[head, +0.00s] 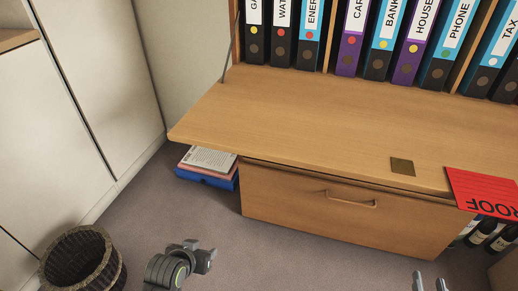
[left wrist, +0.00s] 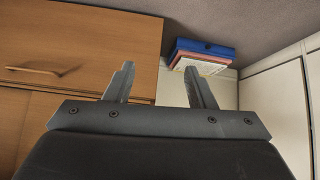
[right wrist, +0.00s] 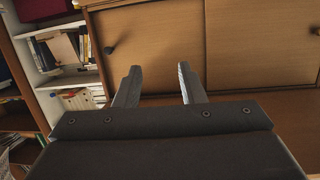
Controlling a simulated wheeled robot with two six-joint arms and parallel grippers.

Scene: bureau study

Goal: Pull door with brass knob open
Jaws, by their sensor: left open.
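No knob that I can clearly call brass shows. In the right wrist view, a wooden cabinet has a door panel (right wrist: 150,50) with a small dark round knob (right wrist: 109,49). A second panel (right wrist: 260,45) beside it has a dark knob (right wrist: 316,30) at the picture's right edge. My right gripper (right wrist: 158,70) is open and empty, its fingers apart in front of the panels; its fingertips show at the bottom of the head view (head: 430,281). My left gripper (left wrist: 161,78) is open and empty; the wooden drawer front lies to the left in its view.
A bureau with a lowered wooden flap (head: 290,120) stands ahead, a drawer (head: 340,205) below it and several binders (head: 350,40) above. A red folder (head: 485,192) overhangs the flap. A wicker basket (head: 85,262) stands front left. Books (head: 208,165) lie on the floor. Carpet (head: 190,215) is clear between.

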